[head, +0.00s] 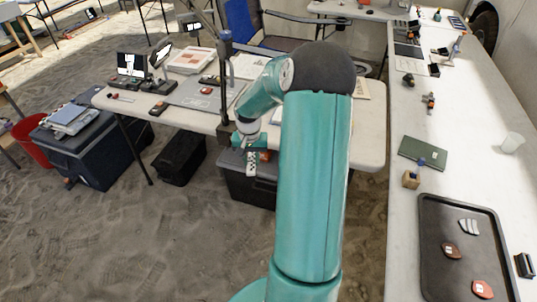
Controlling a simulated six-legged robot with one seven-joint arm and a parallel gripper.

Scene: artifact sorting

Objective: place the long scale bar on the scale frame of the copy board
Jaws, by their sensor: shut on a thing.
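The long scale bar (251,167), with a black and white checked pattern, hangs down from my gripper (251,150). My gripper is shut on it, in front of the near edge of the white table, above a dark bin. The copy board (200,92) is a grey board lying on that table, behind and left of my gripper, with a dark upright post at its right. A small red-marked object (206,90) lies on the board. I cannot make out the scale frame clearly; my arm hides part of the table to the right.
The white table (355,140) also bears a laptop (131,65) and papers (192,60). Dark bins (90,150) stand beneath and beside it. The right table (385,270) has a black tray (432,265) with artifacts, a green book (422,152) and a cup (512,142).

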